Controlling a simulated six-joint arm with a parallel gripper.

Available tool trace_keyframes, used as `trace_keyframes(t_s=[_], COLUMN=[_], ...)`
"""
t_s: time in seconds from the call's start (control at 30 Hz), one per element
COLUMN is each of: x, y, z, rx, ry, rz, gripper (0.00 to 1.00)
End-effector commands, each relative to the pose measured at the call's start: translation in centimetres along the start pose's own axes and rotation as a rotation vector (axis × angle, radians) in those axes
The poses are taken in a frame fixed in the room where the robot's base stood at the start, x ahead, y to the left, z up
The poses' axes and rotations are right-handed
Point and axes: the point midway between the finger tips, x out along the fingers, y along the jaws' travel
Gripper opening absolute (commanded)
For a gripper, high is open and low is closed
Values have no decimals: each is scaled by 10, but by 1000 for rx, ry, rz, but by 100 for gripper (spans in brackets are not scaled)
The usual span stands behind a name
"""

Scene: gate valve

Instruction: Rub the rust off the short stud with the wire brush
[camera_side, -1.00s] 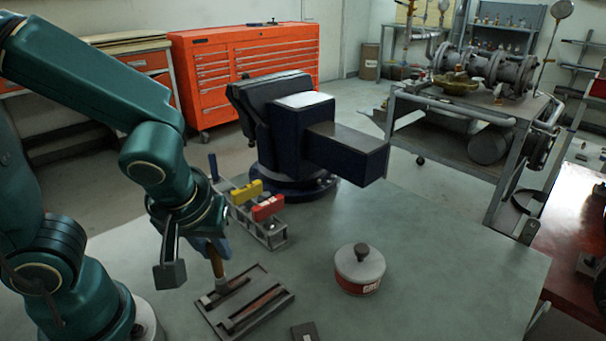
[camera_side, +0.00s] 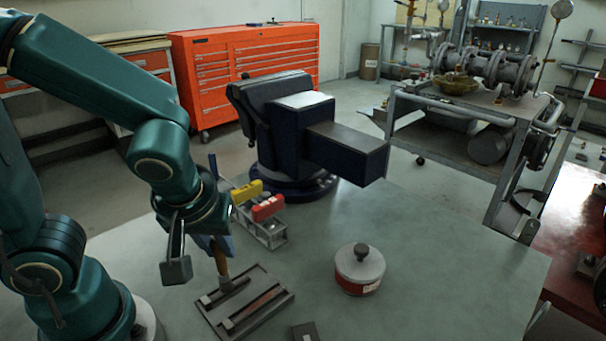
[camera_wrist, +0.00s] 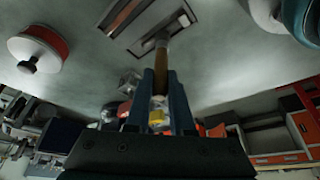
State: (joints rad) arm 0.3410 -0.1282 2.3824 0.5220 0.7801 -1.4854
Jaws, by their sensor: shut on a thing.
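My gripper (camera_side: 218,246) is shut on the wire brush (camera_side: 221,262), gripping its brown wooden handle. The handle also shows between my fingers in the wrist view (camera_wrist: 161,57). The brush points down, slightly tilted, and its grey head is over the short stud (camera_side: 209,298) at the back left of a shallow grey tray (camera_side: 276,282). The head appears to touch the stud, but I cannot tell for sure; it hides part of the stud. A longer brown, rusty-looking stud (camera_side: 256,310) lies in the tray in front of it. How much rust the short stud carries is too small to tell.
A round tin with a knobbed lid (camera_side: 360,268) stands right of the tray. A small dark block (camera_side: 305,331) lies at the front. A metal rack (camera_side: 272,236) with yellow and red pieces and a big blue vise (camera_side: 300,140) stand behind. The right of the table is clear.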

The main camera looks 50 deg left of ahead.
Motion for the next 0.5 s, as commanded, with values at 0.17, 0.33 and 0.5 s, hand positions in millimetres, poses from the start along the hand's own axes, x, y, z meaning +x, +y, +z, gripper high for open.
trace_keyframes(t_s=[0.17,0.33,0.5], x=[-5,-11,-36], y=[-12,-18,-18], z=[11,14,6], rx=[3,-2,-1], ry=[0,2,-5], rz=[-1,-1,4], gripper=[0,0,0])
